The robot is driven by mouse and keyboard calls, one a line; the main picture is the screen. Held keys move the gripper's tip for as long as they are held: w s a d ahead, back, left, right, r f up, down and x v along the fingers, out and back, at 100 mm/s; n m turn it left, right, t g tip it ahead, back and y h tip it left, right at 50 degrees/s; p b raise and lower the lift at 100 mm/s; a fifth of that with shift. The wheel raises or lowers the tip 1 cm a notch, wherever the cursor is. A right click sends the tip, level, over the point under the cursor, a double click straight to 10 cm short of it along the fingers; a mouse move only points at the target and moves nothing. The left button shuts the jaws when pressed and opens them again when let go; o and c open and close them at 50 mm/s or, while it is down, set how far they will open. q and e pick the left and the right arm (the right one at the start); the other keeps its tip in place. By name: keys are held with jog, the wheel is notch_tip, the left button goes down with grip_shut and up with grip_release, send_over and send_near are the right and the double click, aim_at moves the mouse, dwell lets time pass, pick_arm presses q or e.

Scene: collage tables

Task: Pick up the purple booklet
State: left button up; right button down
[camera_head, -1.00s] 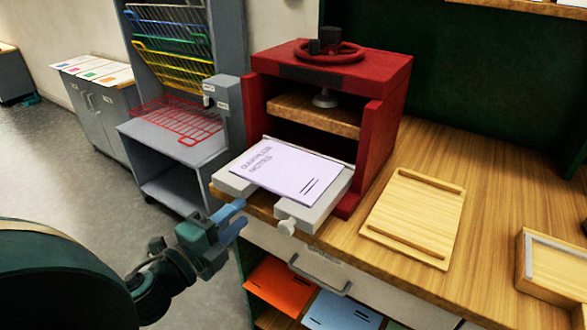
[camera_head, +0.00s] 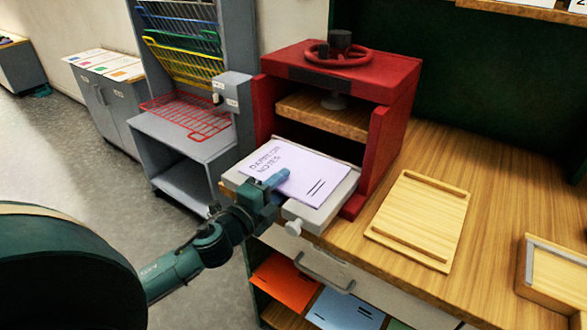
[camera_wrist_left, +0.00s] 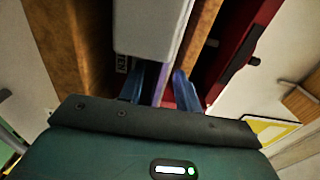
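The purple booklet (camera_head: 305,173), pale lilac with printed lettering, lies flat on the light grey pull-out tray (camera_head: 340,193) in front of the red press (camera_head: 345,72). My left gripper (camera_head: 276,182) is at the booklet's front-left edge. One blue finger shows over the booklet's top; the other finger is hidden in the head view. In the left wrist view the fingers (camera_wrist_left: 160,88) stand apart, with the booklet's thin purple edge (camera_wrist_left: 160,82) between them. I cannot tell whether either finger touches it. My right gripper is not in view.
A wooden board with raised strips (camera_head: 420,218) lies on the wooden table (camera_head: 480,170) to the right. A wooden tray (camera_head: 556,270) is at the far right. Orange (camera_head: 285,281) and blue (camera_head: 343,310) booklets sit on a shelf below. A grey rack (camera_head: 190,140) stands left.

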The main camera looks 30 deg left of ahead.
pick_arm(q)
jog(key=shift+w, duration=0.3)
grip_shut()
dwell(0.3)
